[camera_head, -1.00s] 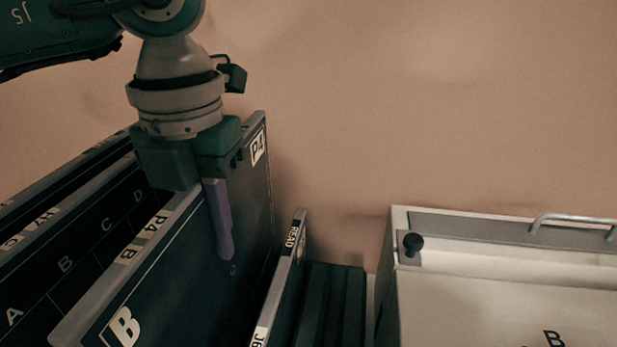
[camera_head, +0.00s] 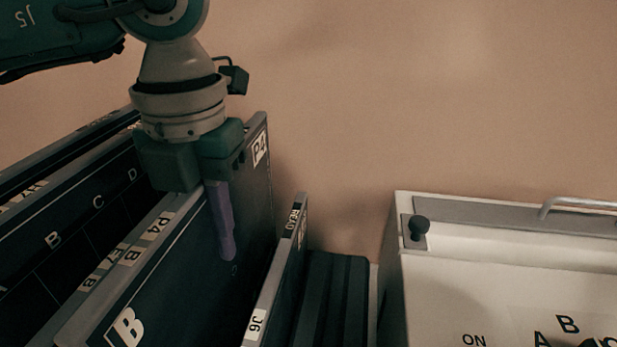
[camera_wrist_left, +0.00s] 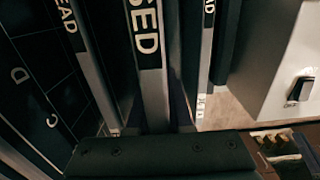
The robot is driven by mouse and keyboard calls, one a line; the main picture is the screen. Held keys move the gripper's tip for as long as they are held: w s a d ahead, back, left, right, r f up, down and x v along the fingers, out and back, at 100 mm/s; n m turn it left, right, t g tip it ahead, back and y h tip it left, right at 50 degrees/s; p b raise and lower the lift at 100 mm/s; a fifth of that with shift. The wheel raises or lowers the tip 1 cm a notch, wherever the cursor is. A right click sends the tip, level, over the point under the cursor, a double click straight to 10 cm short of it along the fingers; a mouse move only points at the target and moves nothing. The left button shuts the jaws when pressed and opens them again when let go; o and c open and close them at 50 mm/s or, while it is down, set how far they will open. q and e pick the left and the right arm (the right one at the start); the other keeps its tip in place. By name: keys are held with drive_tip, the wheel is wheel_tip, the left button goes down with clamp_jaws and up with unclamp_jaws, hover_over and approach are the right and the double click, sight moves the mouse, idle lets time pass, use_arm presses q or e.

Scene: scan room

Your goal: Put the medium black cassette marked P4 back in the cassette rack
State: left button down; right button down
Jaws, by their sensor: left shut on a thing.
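The black P4 cassette (camera_head: 190,280) is a tall dark panel with a grey rim, a white P4 label at its far top corner and a large B on its face. It stands upright between other cassettes. My left gripper (camera_head: 215,205) is shut on its top edge from above, one purple finger lying against its right face. In the left wrist view a grey edge lettered "SED" (camera_wrist_left: 148,50) runs up the middle. The rack shows as dark ribbed slots (camera_head: 333,290) right of the cassettes; its floor under the P4 cassette is hidden. My right gripper is out of view.
The J6 cassette (camera_head: 272,290) marked READ stands close on the right, its top lower than the P4 cassette's. Several black cassettes (camera_head: 70,215) stand close on the left. A pale cabinet (camera_head: 480,275) with a handle and black knob is on the right.

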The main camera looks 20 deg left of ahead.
sight(201, 186)
use_arm(q)
drive_tip(key=shift+f+b, duration=1.75)
drive_tip(key=shift+f, duration=0.35)
drive_tip(key=c, duration=1.1)
unclamp_jaws()
drive_tip(key=shift+w, duration=0.1)
drive_tip(key=o, duration=0.4)
drive_tip(key=shift+c, duration=0.2)
wheel_tip(201, 186, up, 10)
